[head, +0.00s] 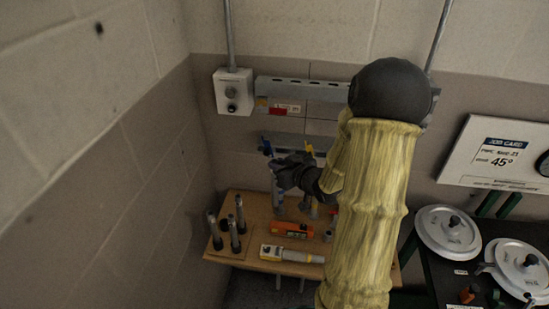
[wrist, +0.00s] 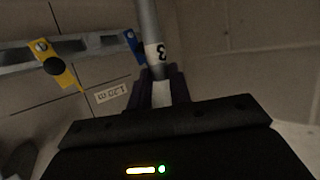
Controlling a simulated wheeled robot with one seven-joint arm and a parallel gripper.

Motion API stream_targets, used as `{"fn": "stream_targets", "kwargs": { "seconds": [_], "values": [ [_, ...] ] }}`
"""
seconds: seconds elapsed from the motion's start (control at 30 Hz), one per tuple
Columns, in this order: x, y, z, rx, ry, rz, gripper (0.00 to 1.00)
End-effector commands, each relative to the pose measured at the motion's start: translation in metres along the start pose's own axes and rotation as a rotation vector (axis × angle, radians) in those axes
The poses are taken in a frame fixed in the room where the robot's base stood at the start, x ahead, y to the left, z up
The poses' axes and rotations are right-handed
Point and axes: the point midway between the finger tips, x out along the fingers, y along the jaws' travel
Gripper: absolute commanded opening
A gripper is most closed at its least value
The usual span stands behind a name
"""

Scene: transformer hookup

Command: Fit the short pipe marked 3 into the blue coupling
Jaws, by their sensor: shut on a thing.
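My gripper (head: 278,174) is shut on the short grey pipe marked 3 (wrist: 150,25), and its black "3" label faces the wrist camera just beyond the fingers. In the head view my gripper is in front of the wall above the wooden bench, and a grey pipe length (head: 277,200) shows just below the fingers. A blue part (head: 267,147) is on the wall rail above and left of my gripper. In the wrist view a blue part (wrist: 133,45) is close beside the pipe; I cannot tell whether they touch or whether it is the coupling.
The wooden bench (head: 225,196) bears several upright pipes (head: 240,214) at left, an orange level (head: 291,230) and a yellow-grey tool (head: 290,254). A yellow clamp (wrist: 53,62) is on the rail. A grey switch box (head: 233,91) is on the wall. A dark table with round lids (head: 448,232) stands right.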

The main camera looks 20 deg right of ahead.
Motion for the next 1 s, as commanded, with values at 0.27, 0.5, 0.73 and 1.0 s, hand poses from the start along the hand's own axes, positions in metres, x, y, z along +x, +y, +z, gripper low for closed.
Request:
{"fn": "stream_targets", "kwargs": {
  "seconds": [0.27,0.5,0.73,1.0],
  "values": [
    [0.0,0.0,0.0,0.0,0.001,0.0,0.0],
    [0.001,0.002,-0.001,0.0,0.0,0.001,0.0],
    [0.009,0.011,-0.005,0.001,0.0,0.0,0.0],
    [0.021,0.024,-0.009,-0.001,0.0,0.0,0.0]
  ]
}}
